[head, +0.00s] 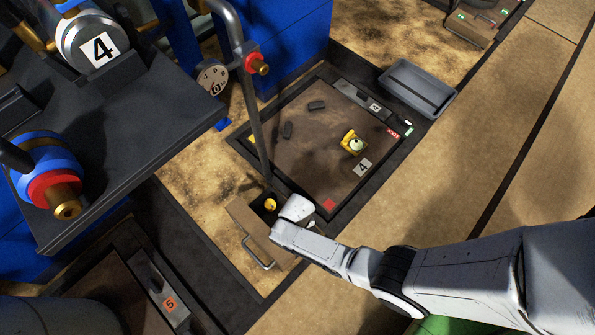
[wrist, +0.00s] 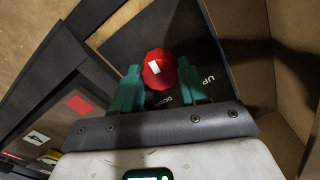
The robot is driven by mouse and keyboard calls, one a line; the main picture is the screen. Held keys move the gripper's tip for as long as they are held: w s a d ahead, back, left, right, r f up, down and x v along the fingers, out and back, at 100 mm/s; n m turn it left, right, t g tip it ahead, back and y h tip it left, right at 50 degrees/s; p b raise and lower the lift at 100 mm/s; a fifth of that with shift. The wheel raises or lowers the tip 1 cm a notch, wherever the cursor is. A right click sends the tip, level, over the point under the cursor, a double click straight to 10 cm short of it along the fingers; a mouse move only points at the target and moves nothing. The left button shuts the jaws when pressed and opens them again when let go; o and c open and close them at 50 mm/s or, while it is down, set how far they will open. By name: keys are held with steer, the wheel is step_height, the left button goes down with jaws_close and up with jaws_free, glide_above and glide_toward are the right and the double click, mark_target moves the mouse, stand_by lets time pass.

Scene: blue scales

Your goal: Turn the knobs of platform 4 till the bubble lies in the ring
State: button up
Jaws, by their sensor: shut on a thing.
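Platform 4 (head: 310,150) is a dark brown plate in the floor, marked with "4" labels. On it sits a small yellow level (head: 348,138) with a round pale vial (head: 356,145); the bubble and ring are too small to tell apart. In the wrist view, a red faceted knob (wrist: 160,69) with a white mark stands on a dark panel (wrist: 215,62) lettered UP and, partly hidden, DOWN. The green fingers of my gripper (wrist: 158,85) are shut on this knob from both sides. In the head view, my gripper (head: 276,218) reaches into an open brown box beside the platform's near corner.
The brown box (head: 238,214) has a metal handle, and its walls stand close around my gripper. A grey post (head: 255,120) rises beside it. A grey tray (head: 418,88) lies beyond the platform. A dark table (head: 120,130) fills the upper left. Floor at right is clear.

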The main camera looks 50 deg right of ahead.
steer(key=m+p, duration=0.1)
steer(key=m, duration=0.3)
steer(key=shift+m+p, duration=0.35)
steer(key=shift+m, duration=1.65)
steer(key=o, duration=1.1)
steer(key=shift+c, duration=0.2)
step_height(320, 180, up, 11)
steer(key=p, duration=0.8)
steer(key=shift+f, duration=0.15)
